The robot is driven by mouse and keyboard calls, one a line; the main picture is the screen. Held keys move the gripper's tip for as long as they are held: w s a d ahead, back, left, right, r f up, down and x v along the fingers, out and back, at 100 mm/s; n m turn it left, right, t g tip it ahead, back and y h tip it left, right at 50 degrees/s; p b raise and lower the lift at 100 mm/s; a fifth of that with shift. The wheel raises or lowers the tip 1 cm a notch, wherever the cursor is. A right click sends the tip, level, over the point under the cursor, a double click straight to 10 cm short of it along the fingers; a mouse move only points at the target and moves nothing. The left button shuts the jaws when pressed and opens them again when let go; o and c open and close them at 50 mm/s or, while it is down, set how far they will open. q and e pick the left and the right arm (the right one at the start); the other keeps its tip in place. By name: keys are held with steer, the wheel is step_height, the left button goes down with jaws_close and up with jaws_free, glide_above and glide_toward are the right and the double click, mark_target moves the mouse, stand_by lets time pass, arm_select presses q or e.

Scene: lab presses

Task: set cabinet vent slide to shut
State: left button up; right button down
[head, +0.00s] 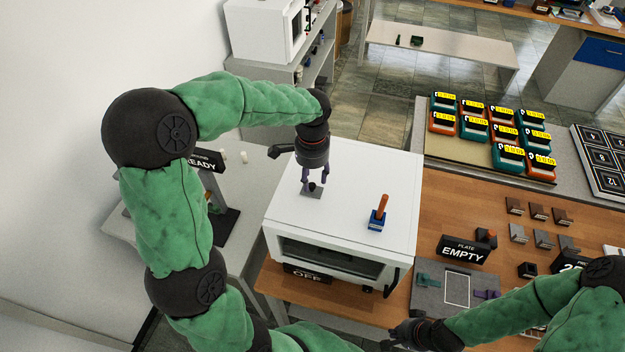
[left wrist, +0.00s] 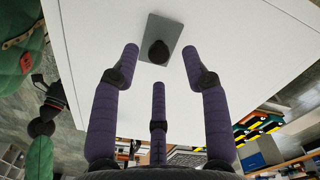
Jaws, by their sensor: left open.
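The white cabinet (head: 345,190) stands on the wooden bench with its dark window at the front. On its top is the vent slide, a dark knob (head: 313,187) on a grey plate (head: 318,194). In the left wrist view the black knob (left wrist: 158,52) sits on its grey plate (left wrist: 174,28).
A blue block with an orange lever (head: 378,214) stands on the cabinet top, right of the vent slide. An "OFF" sign (head: 307,273) is at the cabinet's front. An "EMPTY" sign (head: 462,250) and small blocks lie to the right. The cabinet top is otherwise clear.

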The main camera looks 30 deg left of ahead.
arm_select(q)
steer(key=shift+s+f, duration=0.2)
steer(key=shift+f, duration=0.6)
steer(key=shift+w+f, duration=0.15)
steer(key=shift+f, duration=0.15)
jaws_close()
steer(key=shift+s+d, duration=0.15)
steer(key=shift+s, duration=0.5)
steer(key=s, duration=0.2)
steer(key=s+d+b, duration=0.1)
steer(key=s, duration=0.1)
